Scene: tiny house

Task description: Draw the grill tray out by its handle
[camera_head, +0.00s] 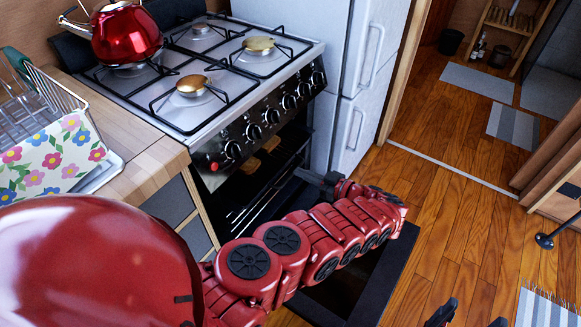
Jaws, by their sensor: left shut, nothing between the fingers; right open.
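The oven (262,150) under the gas hob is open. Inside its upper part is a dark rack or tray (283,163) with small brown pieces on it. Its handle I cannot make out. My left arm crosses in front of the oven, and my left gripper (328,181) is at the right side of the opening, shut with nothing seen in it. Whether it touches the tray I cannot tell. My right gripper (468,318) is open and empty at the bottom edge, with only its dark fingertips showing.
The lowered oven door (395,272) lies below my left arm, partly hidden. A red kettle (126,33) stands on the hob (215,110). A white fridge (352,70) stands right of the oven. A dish rack (50,105) is on the left counter. Wooden floor at right is mostly clear.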

